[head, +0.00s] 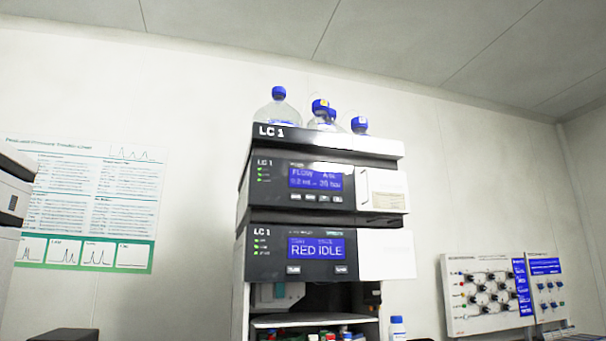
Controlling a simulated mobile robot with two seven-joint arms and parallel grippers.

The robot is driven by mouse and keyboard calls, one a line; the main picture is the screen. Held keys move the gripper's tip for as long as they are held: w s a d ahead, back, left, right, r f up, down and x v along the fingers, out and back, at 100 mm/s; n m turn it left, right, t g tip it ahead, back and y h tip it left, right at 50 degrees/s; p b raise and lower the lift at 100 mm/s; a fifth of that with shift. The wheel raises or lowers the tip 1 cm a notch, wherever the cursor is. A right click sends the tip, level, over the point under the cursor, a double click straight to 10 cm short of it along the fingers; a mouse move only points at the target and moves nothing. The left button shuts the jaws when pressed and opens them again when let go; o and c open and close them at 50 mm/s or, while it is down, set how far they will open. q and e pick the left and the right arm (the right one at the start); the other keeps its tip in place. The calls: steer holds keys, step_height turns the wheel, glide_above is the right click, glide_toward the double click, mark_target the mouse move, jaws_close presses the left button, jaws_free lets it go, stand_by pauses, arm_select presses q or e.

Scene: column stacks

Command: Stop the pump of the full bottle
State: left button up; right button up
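The LC 1 column stack (266,229) stands in the middle of the head view. Its top tray (330,141) holds several clear bottles with blue caps. The upper module (380,190) has a lit blue screen (315,178) reading FLOW, with small buttons (316,197) below. Neither gripper is in view.
The lower module (385,254) reads RED IDLE. Below it is an open bay (315,321) with small coloured caps. A poster (90,205) hangs left, part of another unit (12,200) shows at the left edge, and diagram boards (487,294) stand right.

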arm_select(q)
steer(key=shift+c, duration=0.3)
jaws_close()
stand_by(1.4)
